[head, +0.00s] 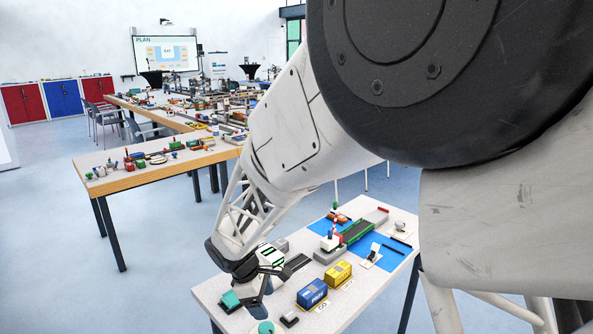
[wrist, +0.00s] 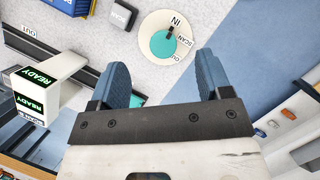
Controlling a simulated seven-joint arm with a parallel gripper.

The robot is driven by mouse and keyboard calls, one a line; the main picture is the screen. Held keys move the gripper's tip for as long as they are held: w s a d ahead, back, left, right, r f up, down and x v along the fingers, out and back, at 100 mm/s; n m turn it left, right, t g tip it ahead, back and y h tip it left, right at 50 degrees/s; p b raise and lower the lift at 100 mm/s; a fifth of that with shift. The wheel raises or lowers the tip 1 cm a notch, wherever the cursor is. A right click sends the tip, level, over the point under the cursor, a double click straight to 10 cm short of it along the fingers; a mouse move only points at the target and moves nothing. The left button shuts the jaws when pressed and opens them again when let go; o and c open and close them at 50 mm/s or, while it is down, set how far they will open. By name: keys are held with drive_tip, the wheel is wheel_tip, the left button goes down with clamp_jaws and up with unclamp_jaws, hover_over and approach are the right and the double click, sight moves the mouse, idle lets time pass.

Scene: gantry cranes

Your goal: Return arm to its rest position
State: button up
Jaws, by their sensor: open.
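My gripper (head: 258,290) hangs over the near-left part of the white table in the head view, pointing down. In the wrist view my gripper (wrist: 162,74) has its two blue fingers wide apart, with nothing held between them. A round dial with a teal centre (wrist: 172,45), marked IN, SCAN and OUT, lies just beyond the fingertips. Its teal top (head: 265,327) shows at the bottom edge of the head view. A teal piece (head: 230,299) is left of the gripper; it is partly hidden in the wrist view.
A white box with READY displays (wrist: 36,82) stands close by the left finger. A blue container (head: 312,293) and a yellow container (head: 338,273) are right of the gripper. A blue mat (head: 393,258) lies farther back. Another crowded table (head: 140,178) stands across open floor.

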drive_tip(key=s+d+r+m+y, duration=0.1)
drive_tip(key=s+d+r+m, duration=0.35)
drive_tip(key=d+r, duration=0.45)
drive_tip(key=s+d+r+m+t+y, duration=0.1)
drive_tip(key=s+d+r+m, duration=0.3)
drive_tip(key=s+d, duration=0.5)
drive_tip(key=s+d+r+m+t+y, duration=0.1)
drive_tip(key=s+d+r+m+y, duration=0.1)
drive_tip(key=s+d+r+m, duration=0.3)
drive_tip(key=s+d+m, duration=0.3)
drive_tip(key=s+d, duration=0.1)
drive_tip(key=s, duration=0.3)
drive_tip(key=shift+s+d+r+t, duration=0.2)
drive_tip(key=shift+d+t, duration=0.1)
